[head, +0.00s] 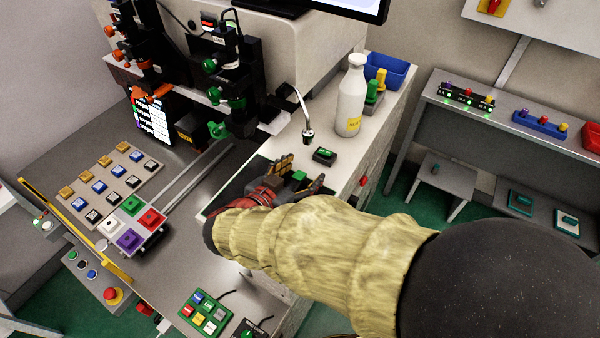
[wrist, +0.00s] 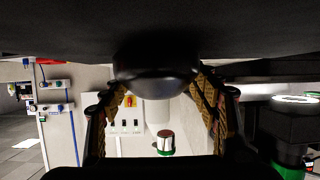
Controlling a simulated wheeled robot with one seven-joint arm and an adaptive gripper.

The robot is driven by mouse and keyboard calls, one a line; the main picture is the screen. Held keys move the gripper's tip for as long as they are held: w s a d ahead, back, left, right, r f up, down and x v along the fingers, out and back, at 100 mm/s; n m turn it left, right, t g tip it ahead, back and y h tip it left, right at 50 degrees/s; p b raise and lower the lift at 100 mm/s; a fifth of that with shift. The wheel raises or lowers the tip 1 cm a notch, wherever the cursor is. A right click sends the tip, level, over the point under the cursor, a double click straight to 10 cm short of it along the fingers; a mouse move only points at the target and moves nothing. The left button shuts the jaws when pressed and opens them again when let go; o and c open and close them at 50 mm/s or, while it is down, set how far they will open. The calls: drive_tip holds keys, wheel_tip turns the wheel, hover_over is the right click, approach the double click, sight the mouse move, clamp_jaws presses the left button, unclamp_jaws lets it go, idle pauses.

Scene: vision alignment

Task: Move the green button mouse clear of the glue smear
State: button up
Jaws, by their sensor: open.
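I cannot make out the glue smear in either view.
A white bottle (head: 351,97) and a bent metal spout (head: 307,132) stand behind the gripper. A blue bin (head: 388,70) is at the back right. A button panel (head: 131,222) and the black stage assembly (head: 230,75) lie left. The bench edge is close on the right.

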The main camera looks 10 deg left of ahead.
drive_tip(key=shift+c, duration=1.1)
clamp_jaws()
drive_tip(key=shift+s+f, duration=0.1)
drive_tip(key=shift+s+a+f+b, duration=0.1)
drive_tip(key=shift+s+a+b, duration=2.55)
drive_tip(key=shift+s+a, duration=0.95)
